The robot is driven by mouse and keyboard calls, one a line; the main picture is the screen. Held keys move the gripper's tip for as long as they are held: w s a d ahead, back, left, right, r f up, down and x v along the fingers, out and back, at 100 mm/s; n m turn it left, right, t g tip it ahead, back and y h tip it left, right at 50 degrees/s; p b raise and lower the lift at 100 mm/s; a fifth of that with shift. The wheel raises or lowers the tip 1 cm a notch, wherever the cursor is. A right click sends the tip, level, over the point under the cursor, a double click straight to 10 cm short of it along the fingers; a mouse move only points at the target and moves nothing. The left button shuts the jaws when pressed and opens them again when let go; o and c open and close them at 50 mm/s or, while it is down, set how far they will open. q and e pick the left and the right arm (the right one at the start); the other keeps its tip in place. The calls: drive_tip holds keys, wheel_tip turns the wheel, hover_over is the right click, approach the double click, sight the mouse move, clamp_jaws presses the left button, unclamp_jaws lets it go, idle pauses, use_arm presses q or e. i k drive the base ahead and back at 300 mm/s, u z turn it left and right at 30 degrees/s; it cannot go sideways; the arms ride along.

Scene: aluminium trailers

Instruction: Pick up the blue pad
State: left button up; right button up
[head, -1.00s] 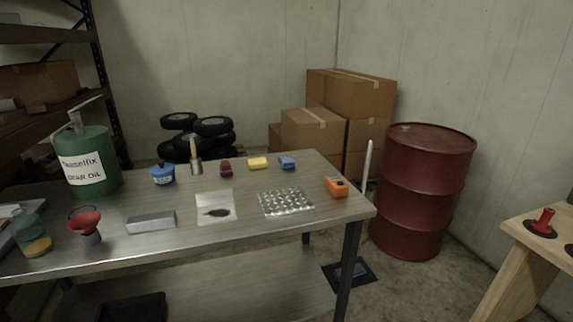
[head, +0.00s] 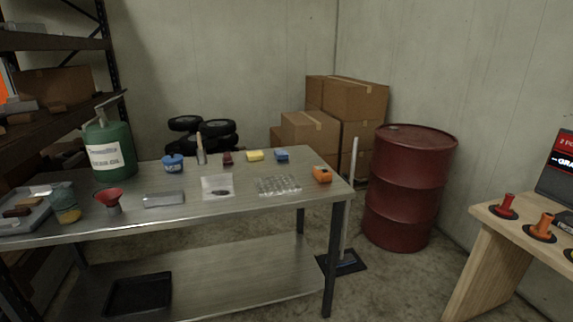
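The blue pad (head: 282,155) lies near the back right edge of the metal workbench (head: 240,205). It is a small blue block, just right of a yellow pad (head: 255,156). It looks flat on the bench, with nothing on top of it. Neither of my grippers shows in the head view.
In front of the pad are a clear bubbled sheet (head: 278,185) and an orange device (head: 321,174). A dark red item (head: 227,158) and a blue tin (head: 172,163) stand leftward. A red drum (head: 408,188) stands right of the bench; a wooden table (head: 500,240) is at far right.

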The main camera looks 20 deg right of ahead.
sight(281, 155)
drive_tip(key=k, duration=0.4)
drive_tip(key=z, duration=1.3)
drive_tip(key=i, duration=3.45)
drive_tip(key=u, duration=3.45)
